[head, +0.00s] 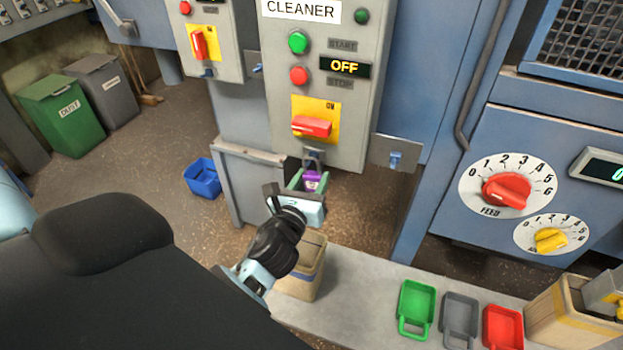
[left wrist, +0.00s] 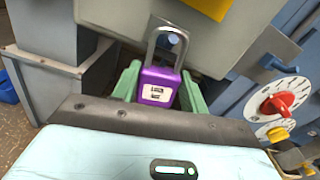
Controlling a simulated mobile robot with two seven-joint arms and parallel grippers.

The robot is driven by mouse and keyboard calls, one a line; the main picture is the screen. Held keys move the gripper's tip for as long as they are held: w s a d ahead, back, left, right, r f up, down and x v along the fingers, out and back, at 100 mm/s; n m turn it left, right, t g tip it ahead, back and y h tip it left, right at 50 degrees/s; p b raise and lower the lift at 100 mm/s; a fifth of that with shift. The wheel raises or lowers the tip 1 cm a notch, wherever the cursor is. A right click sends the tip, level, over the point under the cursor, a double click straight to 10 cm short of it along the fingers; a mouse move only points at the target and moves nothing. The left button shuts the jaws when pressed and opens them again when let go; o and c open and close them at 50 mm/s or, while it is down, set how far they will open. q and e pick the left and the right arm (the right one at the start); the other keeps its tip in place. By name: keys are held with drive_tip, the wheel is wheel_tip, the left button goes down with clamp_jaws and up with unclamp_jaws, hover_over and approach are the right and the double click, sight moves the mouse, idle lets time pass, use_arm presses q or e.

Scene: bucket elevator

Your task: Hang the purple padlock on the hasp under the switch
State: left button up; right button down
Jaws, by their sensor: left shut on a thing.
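The purple padlock (head: 313,180) is held upright between the green fingers of my left gripper (head: 310,182), just below the cleaner panel. In the left wrist view the padlock's body (left wrist: 157,88) sits between the fingers (left wrist: 160,90), with its grey shackle (left wrist: 153,47) pointing up. The hasp (head: 313,156) is a small grey tab under the red switch (head: 312,126), which sits on a yellow plate. In the left wrist view the shackle top overlaps the hasp area; I cannot tell whether it passes through the hole. My right gripper is not in view.
The cleaner panel (head: 270,75) reads OFF.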

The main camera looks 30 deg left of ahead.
use_arm(q)
drive_tip(key=o, duration=1.1)
drive_tip(key=shift+v, duration=2.45)
drive_tip(key=shift+f+v, duration=0.1)
drive_tip(key=shift+v, duration=1.15)
drive_tip(key=shift+f+v, duration=0.15)
drive_tip(key=shift+v, duration=1.15)
drive_tip(key=shift+d, duration=0.1)
